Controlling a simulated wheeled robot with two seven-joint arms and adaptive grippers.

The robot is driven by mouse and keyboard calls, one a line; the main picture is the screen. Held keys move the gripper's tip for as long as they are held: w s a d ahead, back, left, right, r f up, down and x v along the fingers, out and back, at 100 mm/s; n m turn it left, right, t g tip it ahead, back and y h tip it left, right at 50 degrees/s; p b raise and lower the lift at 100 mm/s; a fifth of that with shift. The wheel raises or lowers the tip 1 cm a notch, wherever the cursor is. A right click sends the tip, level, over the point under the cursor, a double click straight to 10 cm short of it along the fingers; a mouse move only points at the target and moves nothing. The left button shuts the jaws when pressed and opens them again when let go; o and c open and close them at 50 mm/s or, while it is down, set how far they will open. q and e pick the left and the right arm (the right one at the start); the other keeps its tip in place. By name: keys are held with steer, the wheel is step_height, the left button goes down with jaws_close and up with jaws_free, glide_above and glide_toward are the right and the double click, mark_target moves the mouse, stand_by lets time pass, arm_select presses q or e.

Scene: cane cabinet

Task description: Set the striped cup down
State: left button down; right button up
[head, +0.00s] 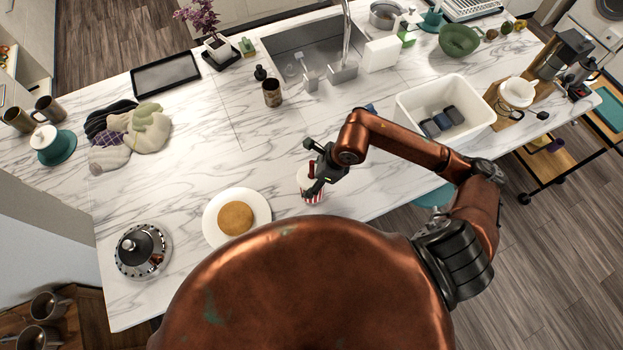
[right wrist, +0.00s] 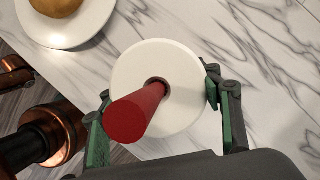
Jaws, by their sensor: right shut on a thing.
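The striped cup (head: 313,196) has red and white stripes low on its side, a white lid and a red straw. It is at the front middle of the marble counter in the head view, just right of the plate. My right gripper (head: 314,172) is shut on the cup. In the right wrist view the white lid (right wrist: 183,92) and thick red straw (right wrist: 137,112) face the camera, with green finger pads on both sides. The cup's base is partly hidden, and I cannot tell whether it touches the counter. My left gripper is not in view.
A white plate (head: 263,213) with a round bun (head: 235,218) lies left of the cup. A silver kettle (head: 142,250) stands further left. A white bin (head: 484,103) with dark items is to the right. The counter (head: 225,165) behind the plate is clear.

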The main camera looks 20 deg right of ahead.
steer(key=shift+f, duration=0.5)
steer(key=shift+f, duration=0.15)
steer(key=o, duration=1.2)
steer(key=shift+o, duration=0.2)
steer(key=shift+r, duration=0.2)
steer(key=shift+d+r, duration=0.2)
steer(key=shift+r, duration=0.15)
steer(key=b+v, duration=0.2)
steer(key=v, duration=0.9)
steer(key=shift+s, duration=0.15)
